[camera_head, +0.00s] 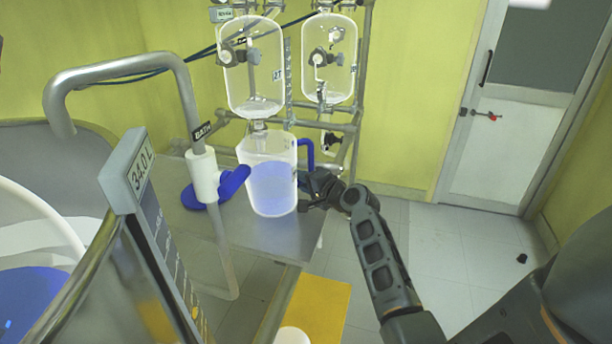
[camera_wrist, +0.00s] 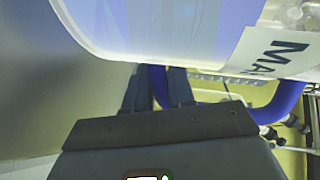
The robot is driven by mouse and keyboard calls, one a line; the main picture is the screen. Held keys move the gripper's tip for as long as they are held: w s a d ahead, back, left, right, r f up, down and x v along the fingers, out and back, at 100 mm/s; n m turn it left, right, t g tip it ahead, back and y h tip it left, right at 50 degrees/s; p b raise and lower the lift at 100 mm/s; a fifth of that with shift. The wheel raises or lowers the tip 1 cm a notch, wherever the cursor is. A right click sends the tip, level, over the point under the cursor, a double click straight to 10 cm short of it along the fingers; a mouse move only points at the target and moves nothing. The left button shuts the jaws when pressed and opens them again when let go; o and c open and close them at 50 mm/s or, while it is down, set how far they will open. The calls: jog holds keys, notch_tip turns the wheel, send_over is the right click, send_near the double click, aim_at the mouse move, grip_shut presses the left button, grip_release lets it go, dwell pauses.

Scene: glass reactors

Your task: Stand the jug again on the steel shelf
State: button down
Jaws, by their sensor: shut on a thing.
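The jug (camera_head: 272,185) is a clear, upright vessel with blue liquid in it and a blue handle (camera_head: 309,152) on its right side. My gripper (camera_head: 308,190) is at the jug's right side, shut on the handle's lower part. In the wrist view, the jug (camera_wrist: 170,25) fills the top with a white label, and the blue handle (camera_wrist: 287,102) runs down to my gripper's fingers (camera_wrist: 158,88). The steel shelf (camera_head: 265,238) lies under the jug. I cannot tell whether the jug's base touches it.
Two glass reactors (camera_head: 252,80) (camera_head: 330,60) hang on a pipe frame behind; the left one's outlet is just above the jug. A blue object (camera_head: 215,190) lies left of the jug. A bent steel pipe and a 34.0 L display (camera_head: 140,172) stand at left.

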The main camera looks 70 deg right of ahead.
notch_tip(320, 180, down, 2)
jog(key=c, duration=1)
grip_release()
jog(key=shift+f, duration=0.15)
jog(key=shift+o, duration=0.2)
jog(key=shift+s, duration=0.1)
jog(key=v, duration=1.2)
jog(key=s+a+f+n+y, duration=0.1)
jog(key=s+a+n, duration=0.15)
jog(key=a, duration=0.45)
jog(key=s+a+f+n, duration=0.1)
jog(key=a+f+n, duration=0.1)
jog(key=a+n, duration=0.35)
jog(key=s+a+f+n+y, duration=0.1)
jog(key=s+a+n, duration=0.1)
jog(key=a, duration=0.6)
jog(key=s+a+r+n+y, duration=0.1)
jog(key=s+a+r+n, duration=0.2)
jog(key=a, duration=0.3)
jog(key=s+a+r+n+t+y, duration=0.1)
jog(key=s+a+r+n+y, duration=0.1)
jog(key=s+a+r+n, duration=0.2)
jog(key=s+a+r+n+y, duration=0.2)
jog(key=s+a+r+n, duration=0.1)
jog(key=a, duration=0.5)
jog(key=shift+s+r+n, duration=0.25)
jog(key=shift+s+n, duration=0.4)
jog(key=shift+n, duration=0.35)
